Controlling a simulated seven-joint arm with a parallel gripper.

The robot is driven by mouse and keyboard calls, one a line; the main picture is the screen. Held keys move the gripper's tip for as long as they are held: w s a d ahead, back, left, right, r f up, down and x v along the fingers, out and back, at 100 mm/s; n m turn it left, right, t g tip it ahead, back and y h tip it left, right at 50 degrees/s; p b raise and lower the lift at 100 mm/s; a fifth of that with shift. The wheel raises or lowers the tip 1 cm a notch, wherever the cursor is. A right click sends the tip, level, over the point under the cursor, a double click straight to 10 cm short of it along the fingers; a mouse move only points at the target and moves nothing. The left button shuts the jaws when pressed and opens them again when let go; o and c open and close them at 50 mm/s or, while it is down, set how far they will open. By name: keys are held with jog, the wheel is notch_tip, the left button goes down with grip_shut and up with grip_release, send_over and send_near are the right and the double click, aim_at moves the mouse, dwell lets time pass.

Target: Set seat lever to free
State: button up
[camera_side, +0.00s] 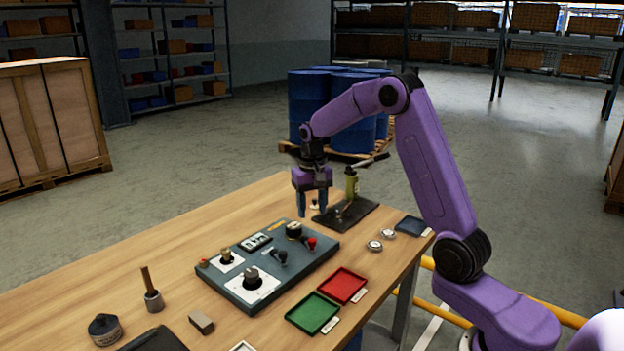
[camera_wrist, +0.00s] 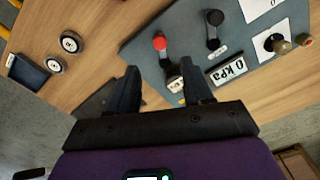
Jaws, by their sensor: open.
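A dark panel (camera_side: 232,284) lies on the wooden table and carries the controls. A lever with a red knob (camera_side: 311,243) and a lever with a black knob (camera_side: 281,255) stand on it. In the wrist view they show as the red-knobbed lever (camera_wrist: 159,42) and the black-knobbed lever (camera_wrist: 214,19). No readable label shows which is the seat lever. My gripper (camera_side: 315,208) is open and empty above the table, just beyond the panel's far right end. In the wrist view my gripper (camera_wrist: 160,68) points toward the panel edge, apart from both levers.
A green hand pump (camera_side: 351,186) stands on a black plate behind my gripper. Red (camera_side: 342,285) and green (camera_side: 312,313) trays lie in front of the panel.

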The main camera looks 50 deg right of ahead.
notch_tip(320, 180, up, 8)
jog(key=shift+r, duration=0.15)
dwell(0.5)
jog(key=s+a+n, duration=0.8)
jog(key=s+a, duration=0.5)
jog(key=a, duration=0.3)
jog(key=s+f+n, duration=0.2)
jog(key=s+n, duration=0.3)
jog(key=s, duration=0.6)
jog(key=s+a+f+n, duration=0.1)
jog(key=s+f+n, duration=0.2)
jog(key=s, duration=0.9)
jog(key=shift+f+n, duration=0.2)
jog(key=shift+n, duration=0.9)
